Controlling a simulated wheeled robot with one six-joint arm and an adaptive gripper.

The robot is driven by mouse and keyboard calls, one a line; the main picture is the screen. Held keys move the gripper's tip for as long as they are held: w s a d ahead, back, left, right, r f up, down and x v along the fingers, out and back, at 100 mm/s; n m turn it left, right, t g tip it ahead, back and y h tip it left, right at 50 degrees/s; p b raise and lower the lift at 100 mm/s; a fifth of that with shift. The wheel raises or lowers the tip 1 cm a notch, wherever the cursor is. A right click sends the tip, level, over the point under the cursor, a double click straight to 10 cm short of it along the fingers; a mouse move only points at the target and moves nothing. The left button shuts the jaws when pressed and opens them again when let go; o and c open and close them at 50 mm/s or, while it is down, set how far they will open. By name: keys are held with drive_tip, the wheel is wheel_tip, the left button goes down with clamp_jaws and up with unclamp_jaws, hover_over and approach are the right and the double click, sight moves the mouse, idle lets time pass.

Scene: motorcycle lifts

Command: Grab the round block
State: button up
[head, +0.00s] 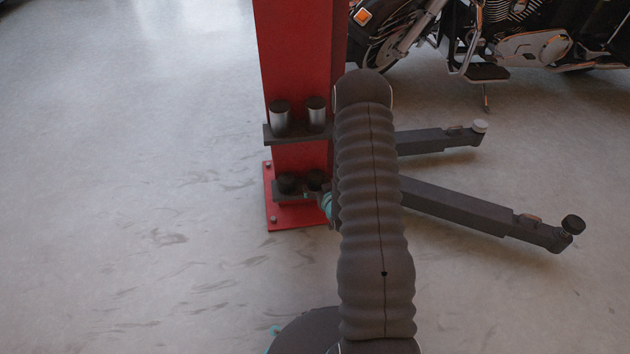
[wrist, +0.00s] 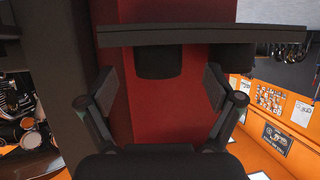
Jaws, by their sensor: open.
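Two black round blocks sit side by side on the lower bracket (head: 292,196) of the red post; the left one (head: 288,183) is clear and the right one (head: 315,179) is partly covered by my arm. In the wrist view, one black block (wrist: 158,65) shows against the bracket plate (wrist: 200,35), and another (wrist: 236,57) lies to its right, partly behind a finger. My gripper (wrist: 160,85) is open and empty, its fingers to either side of the first block in the picture. I cannot tell whether they touch it. In the head view my arm mostly hides the gripper.
The red post (head: 300,50) rises behind. Dark lift arms (head: 480,210) (head: 440,139) extend right near a motorcycle (head: 500,40). The floor on the left is clear.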

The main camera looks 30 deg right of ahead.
sight(316, 179)
drive_tip(key=shift+x, duration=2.75)
drive_tip(key=shift+d+r, duration=0.15)
drive_tip(key=c, duration=1.3)
